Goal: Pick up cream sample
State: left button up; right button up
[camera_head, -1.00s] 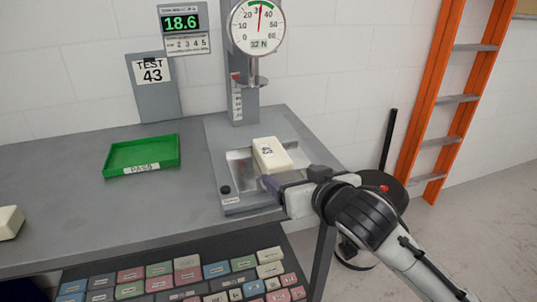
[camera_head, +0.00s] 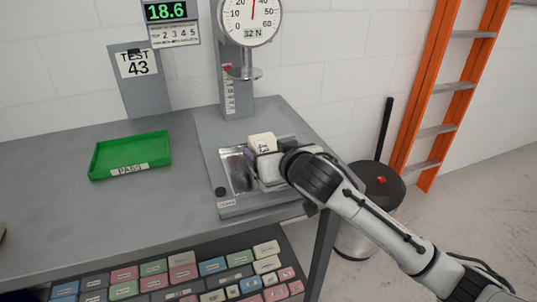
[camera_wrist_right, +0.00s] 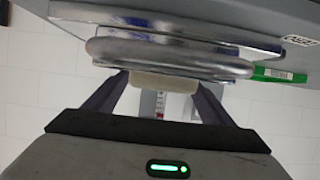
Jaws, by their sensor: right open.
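The cream sample (camera_head: 262,141) is a block marked 43. It sits on the press base (camera_head: 212,172), below the raised round upper plate (camera_head: 245,73). My right gripper (camera_head: 258,162) is at the near side of the block and hides its lower part. In the right wrist view the fingers (camera_wrist_right: 155,100) are open, one on each side of the cream block (camera_wrist_right: 163,82). A rounded metal plate (camera_wrist_right: 170,55) covers part of the block there. I cannot tell whether either finger touches it. My left gripper is not in view.
A green PASS tray (camera_head: 130,157) stands on the grey table (camera_head: 60,205), left of the press. A force dial (camera_head: 250,17) is above. Several coloured labelled samples (camera_head: 180,272) lie on a rack at the front. A bin (camera_head: 377,190) and orange ladder (camera_head: 440,90) are at the right.

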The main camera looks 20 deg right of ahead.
jog(key=shift+w+f, duration=0.2)
jog(key=shift+w, duration=0.35)
jog(key=c, duration=1.2)
